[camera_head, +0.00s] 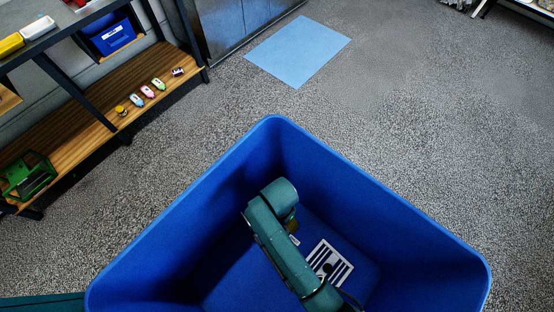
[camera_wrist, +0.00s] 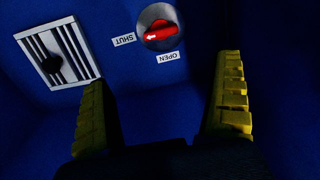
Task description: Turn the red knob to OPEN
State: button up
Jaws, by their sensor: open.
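The red knob (camera_wrist: 160,31) sits on a round grey metal disc at the top of the wrist view. Its white arrow points left, toward the SHUT label (camera_wrist: 124,39). The OPEN label (camera_wrist: 167,58) is just below the disc; both labels appear upside down. My gripper (camera_wrist: 163,72) is open and empty, with yellow ridged pads on both fingers. The knob shows beyond the fingertips and between them, apart from both. In the head view the knob is hidden, and my arm reaches down into the blue bin (camera_head: 165,232).
A white panel with black slots and a dark round piece (camera_wrist: 58,54) is left of the knob. The bin's walls surround my arm. Outside, a shelf (camera_head: 70,143) with small items stands at the upper left, and a light blue mat (camera_head: 298,50) lies on open floor.

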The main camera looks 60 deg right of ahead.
notch_tip(320, 180, down, 16)
jog(key=b, duration=0.7)
jog(key=shift+f, duration=0.15)
jog(key=shift+w, duration=0.1)
jog(key=shift+c, duration=0.2)
jog(key=c, duration=1.1)
